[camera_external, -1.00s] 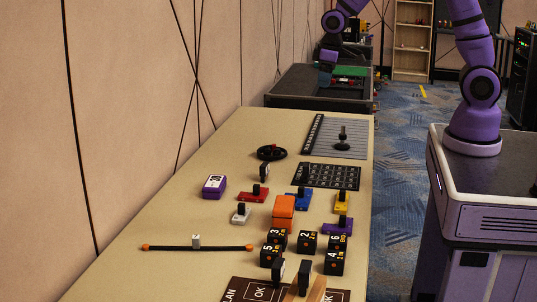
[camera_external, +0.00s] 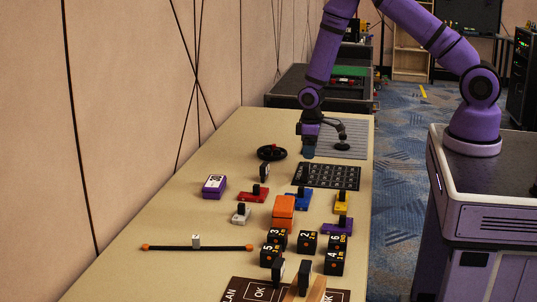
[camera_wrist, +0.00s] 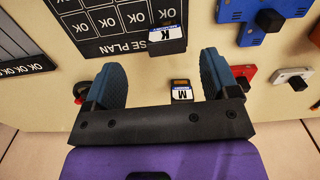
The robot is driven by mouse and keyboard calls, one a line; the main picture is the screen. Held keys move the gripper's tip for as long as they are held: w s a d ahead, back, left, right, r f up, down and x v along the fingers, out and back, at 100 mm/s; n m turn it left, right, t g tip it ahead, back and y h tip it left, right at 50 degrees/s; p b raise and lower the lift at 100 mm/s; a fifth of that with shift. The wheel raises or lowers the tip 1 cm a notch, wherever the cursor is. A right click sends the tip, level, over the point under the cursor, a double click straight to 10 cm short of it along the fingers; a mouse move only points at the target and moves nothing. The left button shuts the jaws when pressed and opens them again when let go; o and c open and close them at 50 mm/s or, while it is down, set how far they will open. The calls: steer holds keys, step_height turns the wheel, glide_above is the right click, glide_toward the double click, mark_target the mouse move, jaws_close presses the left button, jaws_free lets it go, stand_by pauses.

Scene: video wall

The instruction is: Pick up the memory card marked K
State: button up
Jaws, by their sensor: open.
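The memory card marked K (camera_wrist: 167,38) shows in the wrist view as a dark card with a blue and white label, at the edge of the black plan mat (camera_wrist: 95,48), just beyond my fingertips. A second card, marked M (camera_wrist: 182,92), shows between my fingers, nearer the palm in the picture. My gripper (camera_wrist: 162,68) is open and holds nothing. In the external view my gripper (camera_external: 309,152) hangs over the table by the far edge of the plan mat (camera_external: 335,177). Card K is hard to make out there.
A black dial (camera_external: 272,152) with a red knob stands left of my gripper, and a dark lever on a grey ribbed plate (camera_external: 350,128) stands right. Red, blue and yellow blocks and an orange block (camera_external: 284,207) crowd the nearer table. Bare table lies along the wall.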

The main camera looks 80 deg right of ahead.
mark_target(306, 164)
steer(key=shift+f, duration=1.55)
steer(key=shift+w+a+f, duration=0.1)
steer(key=shift+w+f, duration=0.05)
steer(key=shift+f, duration=0.7)
steer(key=shift+w+a+f, duration=0.15)
steer(key=shift+w+f, duration=0.05)
steer(key=shift+f, duration=0.6)
steer(key=shift+w+a+f, duration=0.1)
steer(key=shift+w+f, duration=0.05)
steer(key=shift+f, duration=0.7)
steer(key=c, duration=1)
steer(key=shift+r, duration=0.2)
